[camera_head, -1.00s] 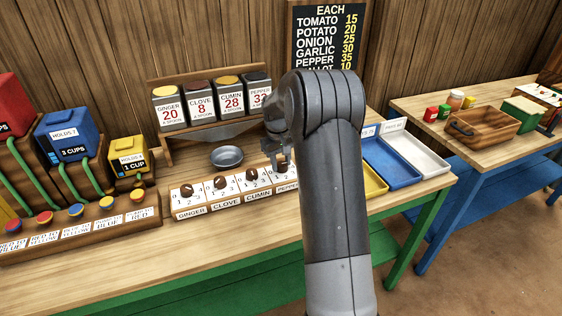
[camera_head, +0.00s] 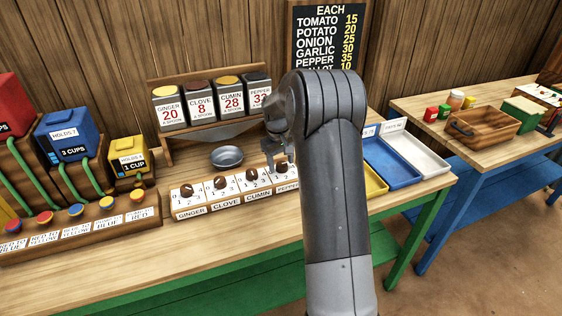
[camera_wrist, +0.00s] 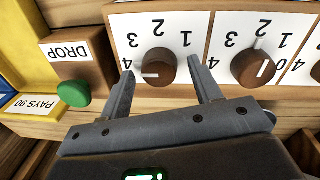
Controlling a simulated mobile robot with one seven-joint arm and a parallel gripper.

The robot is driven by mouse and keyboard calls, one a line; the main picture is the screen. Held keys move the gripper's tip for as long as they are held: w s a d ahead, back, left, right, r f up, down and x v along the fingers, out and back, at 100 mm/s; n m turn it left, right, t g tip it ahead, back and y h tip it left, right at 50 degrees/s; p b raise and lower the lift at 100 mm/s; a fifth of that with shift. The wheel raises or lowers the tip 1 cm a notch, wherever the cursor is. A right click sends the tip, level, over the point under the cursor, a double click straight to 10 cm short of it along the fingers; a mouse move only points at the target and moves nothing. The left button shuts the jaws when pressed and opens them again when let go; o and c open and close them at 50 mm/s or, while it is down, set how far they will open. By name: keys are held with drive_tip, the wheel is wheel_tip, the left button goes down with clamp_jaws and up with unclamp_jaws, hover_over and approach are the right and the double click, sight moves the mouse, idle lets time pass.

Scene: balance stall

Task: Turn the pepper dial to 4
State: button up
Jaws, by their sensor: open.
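The pepper dial (camera_wrist: 158,66) is a round brown knob on a white numbered face, seen upside down in the wrist view. Its white mark lies on the left side of the knob, towards the 4. My gripper (camera_wrist: 163,80) is open, with one finger on each side of the knob and gaps showing beside it. In the head view the pepper dial (camera_head: 280,168) is at the right end of the dial row, partly covered by my gripper (camera_head: 276,152), which is just above it.
The cumin dial (camera_wrist: 253,66) is close beside my finger. A green knob (camera_wrist: 74,93) below a DROP label stands on the other side. The ginger dial (camera_head: 186,190) and clove dial (camera_head: 220,182) are further left. A metal bowl (camera_head: 227,157) sits behind the row.

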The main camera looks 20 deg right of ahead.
sight(279, 165)
wheel_tip(279, 165, up, 11)
drive_tip(key=shift+a+f, duration=0.15)
drive_tip(key=shift+a, duration=0.25)
drive_tip(key=shift+s, duration=0.1)
idle(0.4)
drive_tip(key=s+a+r+t, duration=0.1)
drive_tip(key=s+a+r, duration=0.25)
drive_tip(key=s, duration=0.25)
drive_tip(key=s+a+r+m+t, duration=0.1)
drive_tip(key=s+a+r, duration=0.1)
drive_tip(key=s+r, duration=0.25)
drive_tip(key=s+a+r+t, duration=0.1)
drive_tip(key=s+a+r, duration=0.2)
drive_tip(key=s, duration=0.4)
drive_tip(key=s+a+f+t, duration=0.1)
drive_tip(key=s+a, duration=0.1)
drive_tip(key=s, duration=0.8)
drive_tip(key=s+a+f+m+t+y, duration=0.1)
drive_tip(key=s+a+f, duration=0.1)
drive_tip(key=s, duration=0.8)
drive_tip(key=shift+a, duration=0.2)
drive_tip(key=shift+c, duration=0.2)
